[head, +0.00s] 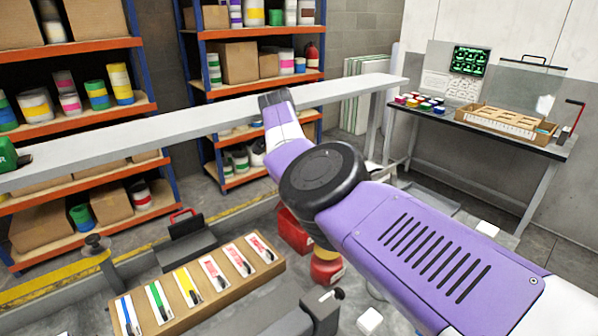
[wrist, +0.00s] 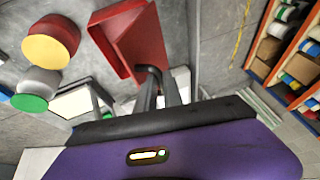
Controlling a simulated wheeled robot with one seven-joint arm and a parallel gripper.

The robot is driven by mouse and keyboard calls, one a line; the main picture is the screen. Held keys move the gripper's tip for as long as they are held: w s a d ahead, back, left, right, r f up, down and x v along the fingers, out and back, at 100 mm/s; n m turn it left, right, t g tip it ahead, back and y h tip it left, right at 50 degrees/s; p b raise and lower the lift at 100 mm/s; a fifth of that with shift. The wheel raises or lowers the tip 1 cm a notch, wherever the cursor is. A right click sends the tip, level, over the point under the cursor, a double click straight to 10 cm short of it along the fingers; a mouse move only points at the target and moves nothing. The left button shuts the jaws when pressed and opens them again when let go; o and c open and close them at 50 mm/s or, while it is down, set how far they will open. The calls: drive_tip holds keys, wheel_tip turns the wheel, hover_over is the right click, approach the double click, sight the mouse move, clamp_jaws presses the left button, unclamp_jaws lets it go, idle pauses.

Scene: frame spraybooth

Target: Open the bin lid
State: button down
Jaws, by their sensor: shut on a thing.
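The red bin lid (wrist: 130,35) fills the upper middle of the wrist view, with a raised rim, tilted in the picture. My gripper (wrist: 153,80) is shut on the lid's near edge; the dark fingers meet at its lower right corner. The exact grip spot is small and partly hidden by the fingers. In the head view, a red box-shaped thing (head: 294,231), likely the bin, shows only in part behind my purple arm. My gripper is hidden there. I cannot tell how far the lid stands open.
A wooden rack of colored cards (head: 200,280) is at the lower left. A red can (head: 327,268) stands beside the red box. A long pale beam (head: 180,122) crosses behind my arm. Loaded shelves (head: 90,45) stand behind it. A bench (head: 478,128) is at the right.

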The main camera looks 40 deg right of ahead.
drive_tip(key=c, duration=1.5)
unclamp_jaws()
drive_tip(key=shift+w+a+f, duration=0.1)
drive_tip(key=shift+a+f, duration=0.55)
drive_tip(key=shift+r, duration=0.25)
drive_tip(key=shift+a+r, duration=0.1)
drive_tip(key=shift+r, duration=0.1)
drive_tip(key=v, duration=0.2)
drive_tip(key=b+v, duration=0.1)
drive_tip(key=v, duration=0.1)
drive_tip(key=shift+s+a+r, duration=0.15)
drive_tip(key=shift+s+a, duration=0.15)
drive_tip(key=s+a+b, duration=0.2)
drive_tip(key=s+a, duration=0.3)
drive_tip(key=a, duration=0.4)
drive_tip(key=shift+a+b, duration=0.15)
drive_tip(key=shift+b, duration=0.25)
drive_tip(key=shift+s+r, duration=0.1)
drive_tip(key=shift+r, duration=0.05)
